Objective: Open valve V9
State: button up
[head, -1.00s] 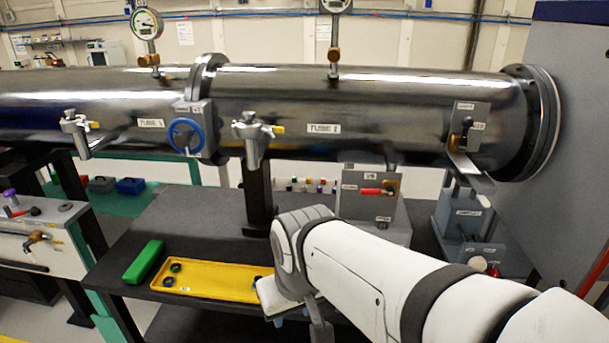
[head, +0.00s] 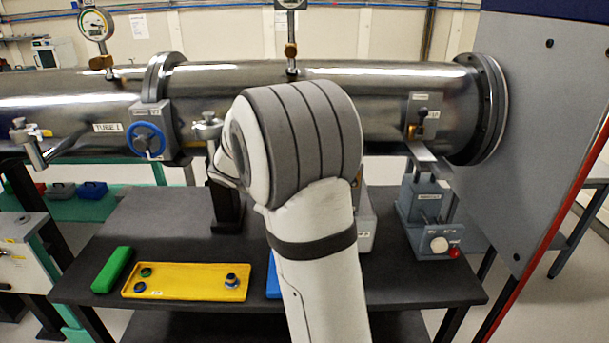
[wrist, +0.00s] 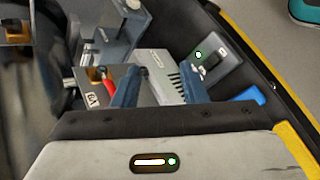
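In the wrist view, a small valve with a red lever (wrist: 109,91) and a brass body (wrist: 95,74) sits on a grey block at the left. A tilted tag on it (wrist: 93,100) seems to read V9. My gripper (wrist: 158,82) is open, its two dark blue fingers apart, with the left finger close beside the red lever in the picture. I cannot tell whether they touch. Nothing is held between the fingers. In the head view my arm hides the gripper and the valve; only the right edge of a grey block (head: 365,222) shows.
A steel tube (head: 380,95) with a blue handwheel (head: 147,140) runs above the dark table (head: 180,225). A yellow tray (head: 190,283) and green block (head: 112,270) lie at the left. A grey box with knobs (head: 430,228) stands right. In the wrist view, a vented grey box (wrist: 160,75) lies beyond the fingers.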

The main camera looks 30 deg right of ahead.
jog(key=w+d+f+n+h+p, duration=0.1)
jog(key=w+d+f+h, duration=0.2)
jog(key=w+d+h, duration=0.5)
jog(key=d, duration=0.2)
jog(key=w+d+f+y+p, duration=0.1)
jog(key=d, duration=0.2)
jog(key=d+y+p, duration=0.1)
jog(key=d, duration=0.2)
jog(key=shift+w+d+f+g, duration=0.25)
jog(key=shift+w+f+g, duration=0.05)
jog(key=shift+g, duration=0.1)
jog(key=shift+c, duration=0.6)
grip_shut()
